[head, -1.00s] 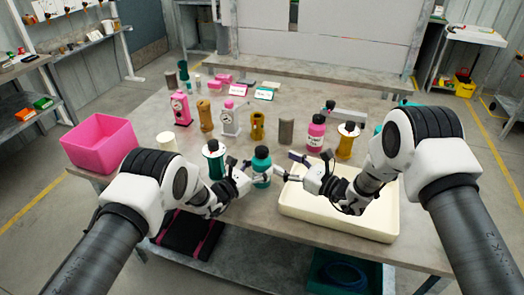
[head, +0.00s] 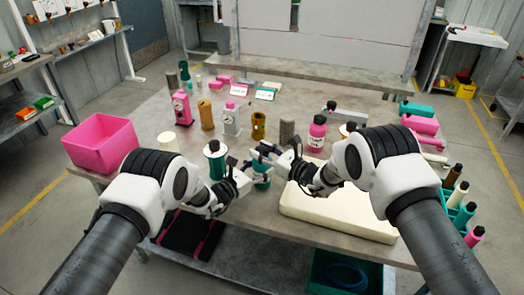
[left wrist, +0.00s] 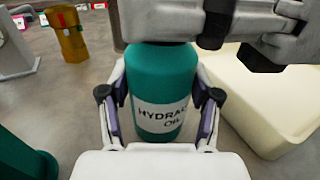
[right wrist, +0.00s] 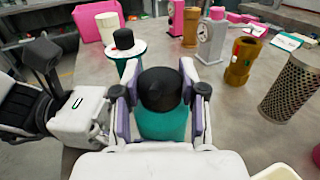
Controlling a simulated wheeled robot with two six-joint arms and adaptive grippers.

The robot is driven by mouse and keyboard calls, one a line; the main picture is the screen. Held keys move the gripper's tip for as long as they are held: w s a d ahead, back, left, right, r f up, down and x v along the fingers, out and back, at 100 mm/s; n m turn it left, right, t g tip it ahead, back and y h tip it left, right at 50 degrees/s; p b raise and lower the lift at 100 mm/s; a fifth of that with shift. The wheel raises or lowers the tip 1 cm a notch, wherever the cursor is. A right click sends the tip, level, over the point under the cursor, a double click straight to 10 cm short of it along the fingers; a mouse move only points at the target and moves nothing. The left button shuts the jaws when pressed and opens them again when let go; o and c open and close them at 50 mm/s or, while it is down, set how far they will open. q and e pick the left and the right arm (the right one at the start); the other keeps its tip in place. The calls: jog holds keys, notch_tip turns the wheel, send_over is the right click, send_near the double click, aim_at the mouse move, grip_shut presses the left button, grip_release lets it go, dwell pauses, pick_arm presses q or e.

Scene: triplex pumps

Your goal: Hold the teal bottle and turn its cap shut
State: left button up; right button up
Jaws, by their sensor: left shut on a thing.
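The teal bottle (head: 262,181) stands upright near the front of the table; its "HYDRAULIC OIL" label faces the left wrist view (left wrist: 158,85). My left gripper (head: 252,172) is shut on its body, one finger on each side. My right gripper (head: 266,156) is over the bottle's top. In the right wrist view, its fingers stand on both sides of the black cap (right wrist: 160,88), which sits on the bottle. The fingers look slightly apart from the cap. In the left wrist view my right gripper hides the cap.
A cream tray (head: 335,222) lies to the right of the bottle, close by. A pink bottle (head: 317,134), a perforated cylinder (head: 287,132) and several other parts stand behind. A pink bin (head: 100,146) is at the left edge.

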jog(key=shift+r+m+t+h, duration=0.1)
jog(key=shift+m+t+h, duration=1.4)
jog(key=shift+t+h, duration=0.25)
jog(key=o, duration=1.2)
jog(key=v, duration=1.2)
